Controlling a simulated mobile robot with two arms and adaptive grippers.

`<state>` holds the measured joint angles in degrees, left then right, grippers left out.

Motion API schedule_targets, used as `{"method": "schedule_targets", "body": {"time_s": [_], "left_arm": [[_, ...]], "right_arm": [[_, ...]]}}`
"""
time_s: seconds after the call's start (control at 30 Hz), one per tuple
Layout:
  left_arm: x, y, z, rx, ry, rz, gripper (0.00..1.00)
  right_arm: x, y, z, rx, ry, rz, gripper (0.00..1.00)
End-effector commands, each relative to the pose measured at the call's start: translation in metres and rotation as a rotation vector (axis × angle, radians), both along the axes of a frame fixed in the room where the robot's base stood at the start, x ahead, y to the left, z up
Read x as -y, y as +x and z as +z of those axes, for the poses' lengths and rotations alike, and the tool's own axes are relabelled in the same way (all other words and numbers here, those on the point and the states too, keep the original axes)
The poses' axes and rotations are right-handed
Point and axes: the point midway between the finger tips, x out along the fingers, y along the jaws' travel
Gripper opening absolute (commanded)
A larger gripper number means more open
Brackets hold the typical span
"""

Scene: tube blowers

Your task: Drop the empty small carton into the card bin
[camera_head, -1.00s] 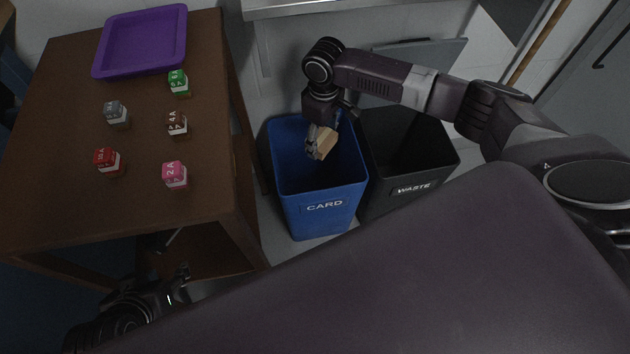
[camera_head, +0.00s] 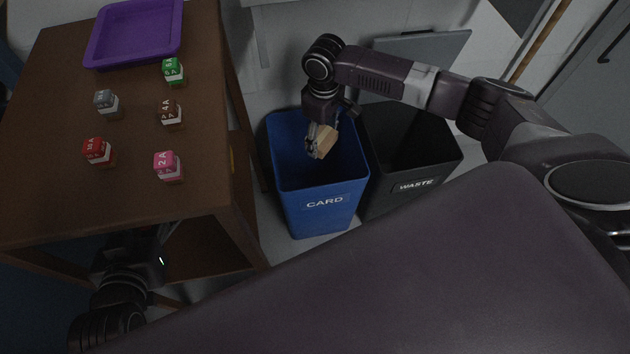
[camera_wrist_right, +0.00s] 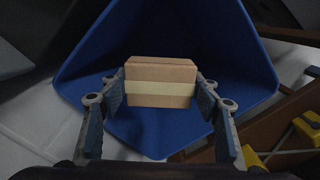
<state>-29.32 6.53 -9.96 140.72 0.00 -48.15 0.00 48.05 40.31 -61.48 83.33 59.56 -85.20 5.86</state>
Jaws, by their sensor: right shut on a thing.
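The small carton (camera_head: 325,143) is a tan box; in the right wrist view the carton (camera_wrist_right: 160,82) shows a pale band across it. My right gripper (camera_head: 318,146) is shut on the carton and holds it over the opening of the card bin. The right wrist view shows the two fingers of the right gripper (camera_wrist_right: 160,100) at the carton's sides. The card bin (camera_head: 323,203) is blue and labelled CARD; its blue inside (camera_wrist_right: 205,40) lies behind the carton. My left gripper (camera_head: 140,262) is low by the table's front edge, dark, with its fingers unclear.
A black bin (camera_head: 415,187) labelled WASTE stands right of the card bin. A brown table (camera_head: 60,195) at the left bears a purple tray (camera_head: 135,35) and several small coloured boxes, including a pink one (camera_head: 169,167) and a green one (camera_head: 174,71).

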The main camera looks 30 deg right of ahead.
Motion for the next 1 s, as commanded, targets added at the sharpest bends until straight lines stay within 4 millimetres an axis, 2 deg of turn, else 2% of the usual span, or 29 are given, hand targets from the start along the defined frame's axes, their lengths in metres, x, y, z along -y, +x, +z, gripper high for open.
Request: {"method": "schedule_targets", "body": {"time_s": [0.33, 0.37, 0.53, 0.83, 1.0], "left_arm": [[0.001, 0.002, 0.003, 0.014, -0.003, -0.001, 0.40], [0.001, 0.002, 0.003, 0.013, -0.003, -0.001, 0.40], [0.001, 0.002, 0.003, 0.013, -0.003, -0.001, 0.40], [0.001, 0.002, 0.003, 0.013, -0.003, 0.000, 0.40], [0.001, 0.002, 0.003, 0.013, -0.003, 0.000, 0.40]], "right_arm": [[0.000, 0.000, 0.000, 0.000, 0.000, 0.000, 0.45], [0.000, 0.000, 0.000, 0.000, 0.000, 0.000, 0.59], [0.000, 0.000, 0.000, 0.000, 0.000, 0.000, 0.77], [0.000, 0.000, 0.001, 0.000, 0.000, 0.000, 0.77], [0.000, 0.001, 0.018, 0.003, 0.001, 0.000, 0.77]]}}
